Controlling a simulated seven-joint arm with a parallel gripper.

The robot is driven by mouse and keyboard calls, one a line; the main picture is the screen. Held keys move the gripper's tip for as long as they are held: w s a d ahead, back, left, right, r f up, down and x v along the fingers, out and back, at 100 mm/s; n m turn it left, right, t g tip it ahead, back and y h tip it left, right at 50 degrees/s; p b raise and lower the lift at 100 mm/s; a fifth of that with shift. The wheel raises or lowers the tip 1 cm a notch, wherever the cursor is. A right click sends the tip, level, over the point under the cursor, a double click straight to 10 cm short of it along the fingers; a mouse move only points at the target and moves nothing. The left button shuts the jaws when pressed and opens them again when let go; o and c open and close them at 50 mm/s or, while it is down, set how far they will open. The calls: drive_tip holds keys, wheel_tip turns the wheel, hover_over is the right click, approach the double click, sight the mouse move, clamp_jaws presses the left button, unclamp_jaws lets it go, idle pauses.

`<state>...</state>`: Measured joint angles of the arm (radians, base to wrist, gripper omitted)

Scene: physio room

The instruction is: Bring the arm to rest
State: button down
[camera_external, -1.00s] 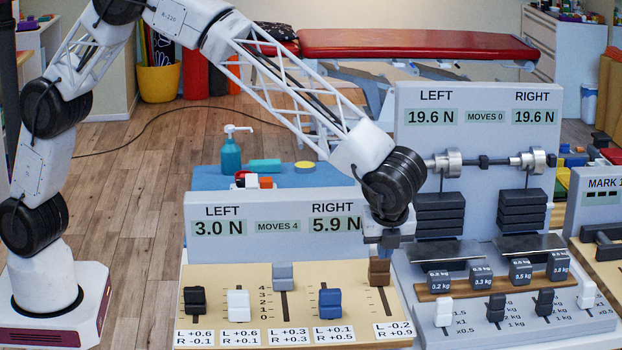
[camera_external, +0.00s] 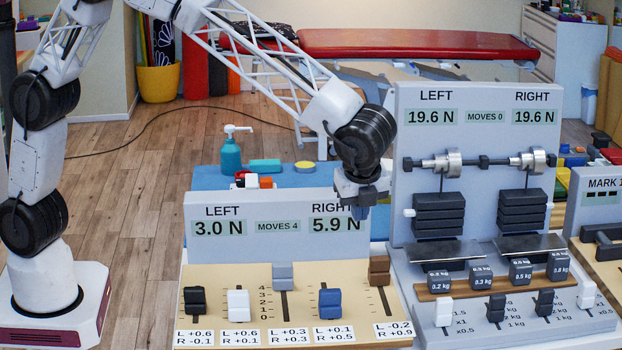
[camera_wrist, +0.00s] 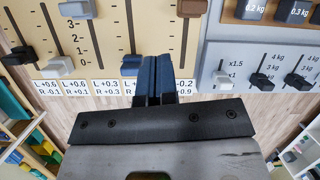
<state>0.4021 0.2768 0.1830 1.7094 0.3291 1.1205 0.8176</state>
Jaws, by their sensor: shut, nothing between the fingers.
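My gripper (camera_external: 360,208) is shut and empty. In the external view it hangs in front of the upper right of the slider panel's display (camera_external: 275,208), partly covering the word RIGHT. In the wrist view my gripper's blue fingers (camera_wrist: 154,82) are together, seen over the lower part of the slider board. The brown slider (camera_external: 379,268) is up near the top of its slot, below and right of my gripper, and apart from it. The display reads LEFT 3.0 N, RIGHT 5.9 N, MOVES 4.
Black (camera_external: 194,300), white (camera_external: 238,305), grey (camera_external: 283,275) and blue (camera_external: 330,303) sliders stand on the panel. A taller weight panel (camera_external: 478,105) stands close on the right. A teal pump bottle (camera_external: 231,155) stands behind. The wooden floor (camera_external: 135,190) left of the panel is clear.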

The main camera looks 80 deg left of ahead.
drive_tip(key=s+a+r+n+h, duration=0.1)
drive_tip(key=s+a+r+n, duration=0.4)
drive_tip(key=s+a, duration=0.5)
drive_tip(key=s+a+r+n+h, duration=0.1)
drive_tip(key=s+a+r+n, duration=0.1)
drive_tip(key=s+a+r, duration=0.7)
drive_tip(key=s+a+f+n+t, duration=0.1)
drive_tip(key=s+a+n, duration=0.1)
drive_tip(key=s, duration=0.7)
drive_tip(key=s+a+f+n+h, duration=0.1)
drive_tip(key=s+a+f+n, duration=0.1)
drive_tip(key=s, duration=0.7)
drive_tip(key=s+a+f+n+t, duration=0.1)
drive_tip(key=s+a+f+n, duration=0.1)
drive_tip(key=s, duration=0.8)
drive_tip(key=a+n, duration=0.1)
drive_tip(key=n, duration=0.1)
drive_tip(key=shift+a+n+t+h, duration=0.25)
drive_tip(key=shift+n+t+h, duration=0.05)
drive_tip(key=shift+h, duration=0.1)
